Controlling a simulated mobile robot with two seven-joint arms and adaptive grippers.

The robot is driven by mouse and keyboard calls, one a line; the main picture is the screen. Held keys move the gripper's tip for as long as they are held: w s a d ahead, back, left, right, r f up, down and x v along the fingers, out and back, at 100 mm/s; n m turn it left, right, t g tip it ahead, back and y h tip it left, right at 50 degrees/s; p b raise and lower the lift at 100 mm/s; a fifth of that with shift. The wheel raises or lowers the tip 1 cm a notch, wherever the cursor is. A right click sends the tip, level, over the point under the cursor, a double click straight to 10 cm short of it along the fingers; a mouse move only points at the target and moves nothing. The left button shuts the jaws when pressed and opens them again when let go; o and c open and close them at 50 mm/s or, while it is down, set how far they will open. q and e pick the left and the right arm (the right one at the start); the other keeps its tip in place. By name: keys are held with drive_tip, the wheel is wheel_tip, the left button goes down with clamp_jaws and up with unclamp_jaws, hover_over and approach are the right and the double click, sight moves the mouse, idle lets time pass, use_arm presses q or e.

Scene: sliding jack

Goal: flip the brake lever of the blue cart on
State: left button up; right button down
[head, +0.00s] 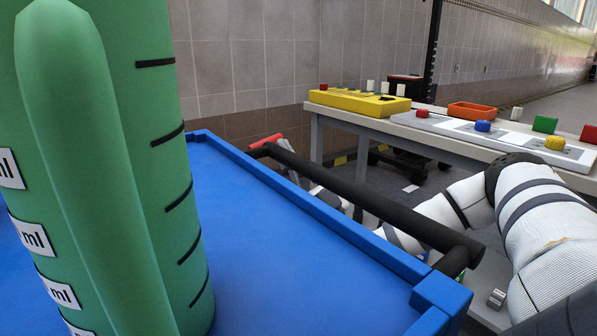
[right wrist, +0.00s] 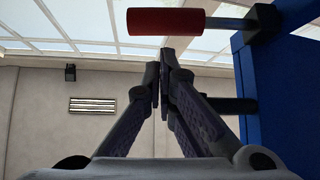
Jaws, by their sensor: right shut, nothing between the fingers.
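The blue cart (head: 280,210) fills the middle of the head view, with a black push bar (head: 365,197) along its right side. The brake lever's red grip (head: 264,141) shows by the cart's far corner. In the right wrist view the red grip (right wrist: 165,21) sits on a dark rod jutting sideways from the blue cart (right wrist: 245,90). My right gripper (right wrist: 160,70) is shut and empty, its tips just below the red grip in that picture; I cannot tell whether they touch. In the head view the gripper is partly hidden behind the push bar. My left gripper is out of view.
A large green cylinder (head: 110,170) with ml labels stands on the cart at the left. A table (head: 440,122) at the back right carries a yellow box (head: 355,102), an orange tray (head: 472,111) and coloured blocks. A tiled wall (head: 250,60) stands behind the cart.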

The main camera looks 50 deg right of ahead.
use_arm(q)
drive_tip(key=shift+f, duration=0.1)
use_arm(e)
drive_tip(key=shift+x, duration=1.45)
